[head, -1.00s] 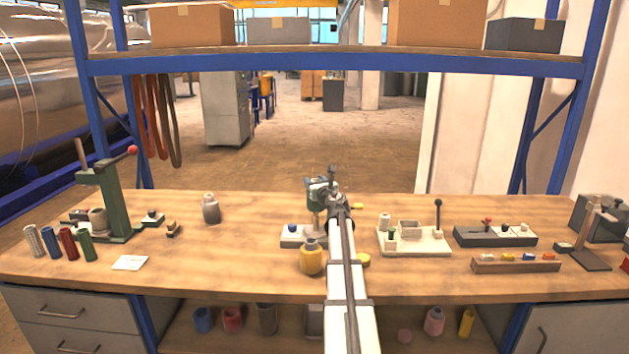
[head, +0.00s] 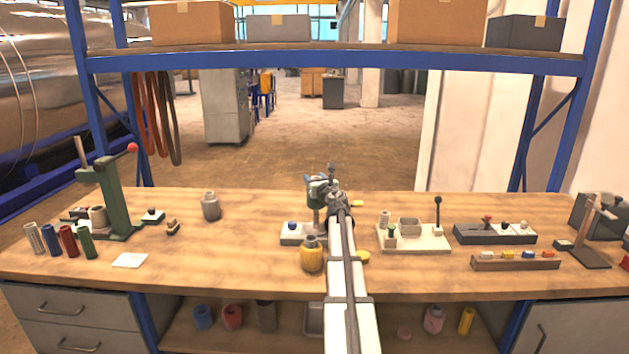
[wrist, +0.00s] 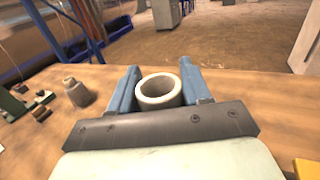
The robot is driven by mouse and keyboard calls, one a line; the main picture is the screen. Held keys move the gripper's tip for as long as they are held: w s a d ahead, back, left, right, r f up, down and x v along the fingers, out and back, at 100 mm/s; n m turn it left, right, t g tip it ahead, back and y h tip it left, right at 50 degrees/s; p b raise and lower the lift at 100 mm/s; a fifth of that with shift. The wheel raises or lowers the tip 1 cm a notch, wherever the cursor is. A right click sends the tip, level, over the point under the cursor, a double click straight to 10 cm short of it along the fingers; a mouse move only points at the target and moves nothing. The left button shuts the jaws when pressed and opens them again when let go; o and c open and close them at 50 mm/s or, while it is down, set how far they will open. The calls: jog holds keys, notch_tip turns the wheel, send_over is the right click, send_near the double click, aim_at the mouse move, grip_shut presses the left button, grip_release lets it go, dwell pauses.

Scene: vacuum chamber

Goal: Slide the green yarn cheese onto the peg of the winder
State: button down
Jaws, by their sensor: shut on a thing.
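My gripper (wrist: 158,70) is shut on a pale, hollow cylinder (wrist: 159,102) between its two blue fingers in the wrist view. The cylinder looks cream, not green, and its open end faces the camera. In the head view the gripper is at the end of my arm, above the middle of the bench; the held cylinder cannot be made out there. A dark green tube (head: 86,242) stands at the front left of the bench. A pale board with a lever (head: 425,246) stands right of my arm. I cannot tell which device is the winder, and no peg is clear.
A green press (head: 115,200) with a red knob and a grey bottle (head: 211,207) stand at left. The bench between bottle and base is clear.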

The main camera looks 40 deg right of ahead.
dwell(0.4)
jog(key=shift+f, duration=2.5)
jog(key=shift+f, duration=0.15)
jog(key=shift+f, duration=1.3)
jog(key=shift+c, duration=2.2)
grip_release()
jog(key=shift+s+a, duration=0.1)
jog(key=shift+s, duration=0.05)
jog(key=v, duration=1.3)
jog(key=shift+s, duration=0.25)
